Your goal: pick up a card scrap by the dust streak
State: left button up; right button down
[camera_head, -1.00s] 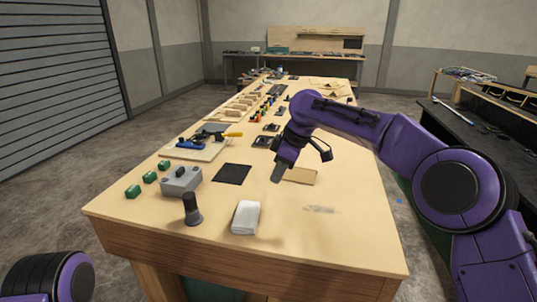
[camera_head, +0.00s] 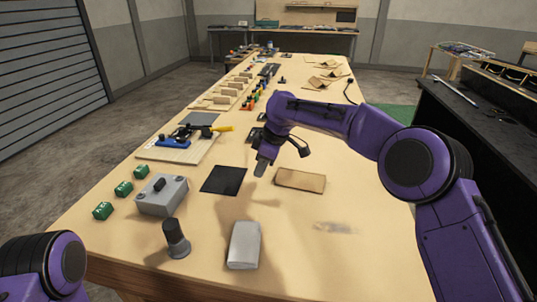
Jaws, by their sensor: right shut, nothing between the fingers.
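A flat tan card scrap (camera_head: 300,180) lies on the pale wooden table (camera_head: 380,262), right of the middle. The dust streak (camera_head: 335,228) is a faint grey smear on the table, nearer to me and a little right of the card. My right gripper (camera_head: 262,168) points down just left of the card's left end, apart from it in the picture. It is shut and empty. Its height above the table is hard to tell. My left gripper is out of view; only part of my left arm shows at the lower left.
A black square mat (camera_head: 224,180) lies left of the right gripper. A white block (camera_head: 244,245), a dark knob (camera_head: 176,240) and a grey box (camera_head: 162,194) stand nearer the front. More card pieces (camera_head: 326,64) lie far back. The table right of the dust streak is clear.

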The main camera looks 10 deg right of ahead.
aim_at(333, 192)
jog(key=x, duration=0.2)
jog(key=shift+w+f, duration=0.25)
jog(key=shift+w, duration=0.05)
jog(key=d, duration=0.1)
jog(key=s+d, duration=0.2)
jog(key=d, duration=0.1)
jog(key=shift+r+p, duration=0.2)
jog(key=shift+p, duration=0.2)
jog(key=shift+w+a+f, duration=0.1)
jog(key=shift+a+f, duration=0.05)
jog(key=s+d+p, duration=0.1)
jog(key=d, duration=0.1)
jog(key=s+d+p, duration=0.1)
jog(key=d, duration=0.2)
jog(key=s+d+r+p, duration=0.1)
jog(key=d+p, duration=0.1)
jog(key=d, duration=0.1)
jog(key=shift+s+d, duration=0.25)
jog(key=shift+s, duration=0.15)
jog(key=s+d+p, duration=0.1)
jog(key=d, duration=0.2)
jog(key=s+d+p, duration=0.1)
jog(key=d, duration=0.2)
jog(key=s+d+p, duration=0.1)
jog(key=d, duration=0.2)
jog(key=shift+s+d+f, duration=0.1)
jog(key=shift+s+f, duration=0.25)
jog(key=shift+s, duration=0.05)
jog(key=shift+d, duration=0.1)
jog(key=shift+w+f, duration=0.1)
